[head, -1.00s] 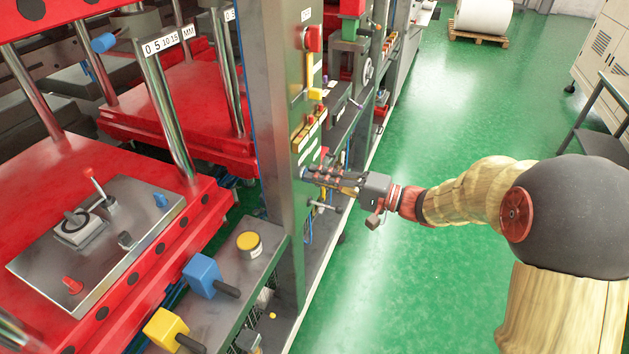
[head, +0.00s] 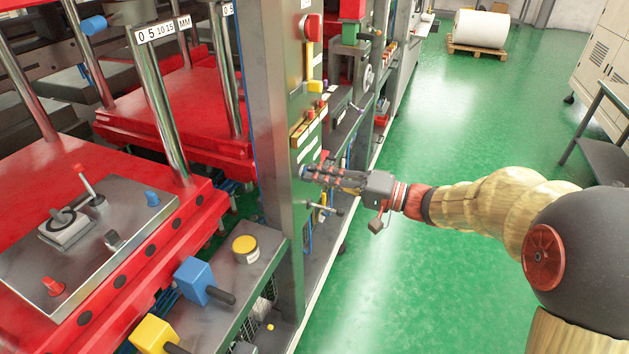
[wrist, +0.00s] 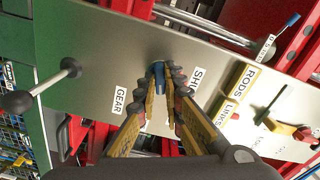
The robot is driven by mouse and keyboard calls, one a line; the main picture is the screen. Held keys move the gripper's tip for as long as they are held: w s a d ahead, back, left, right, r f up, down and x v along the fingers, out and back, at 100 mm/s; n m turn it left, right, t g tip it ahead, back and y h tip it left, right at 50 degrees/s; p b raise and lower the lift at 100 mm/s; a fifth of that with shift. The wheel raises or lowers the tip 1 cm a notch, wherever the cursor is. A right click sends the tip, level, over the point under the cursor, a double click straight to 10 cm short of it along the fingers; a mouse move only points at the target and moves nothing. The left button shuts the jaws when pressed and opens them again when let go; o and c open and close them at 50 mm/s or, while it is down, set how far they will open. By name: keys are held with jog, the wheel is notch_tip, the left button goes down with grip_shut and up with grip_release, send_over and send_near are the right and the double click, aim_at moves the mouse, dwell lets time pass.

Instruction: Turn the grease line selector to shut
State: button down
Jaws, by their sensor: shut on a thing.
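The selector is a small blue knob (wrist: 158,68) on the grey panel face (wrist: 130,45). My gripper (wrist: 160,80) is shut on the knob, with one finger on each side. The fingers hide much of the knob, so I cannot tell exactly where it points. In the head view, my gripper (head: 308,172) reaches from the right to the grey column, its tips at the knob.
A black-ended lever (wrist: 40,88) sticks out left of the knob. A yellow RODS strip (wrist: 236,88) and LINKS label (wrist: 224,112) are to the right. Red press platens (head: 60,200) and a blue handle (head: 195,280) stand left.

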jog(key=shift+f+n+b, duration=0.15)
jog(key=shift+n+b, duration=0.15)
jog(key=shift+b, duration=0.1)
jog(key=shift+n+b, duration=0.4)
jog(key=n, duration=0.5)
jog(key=n, duration=0.4)
jog(key=shift+n, duration=0.4)
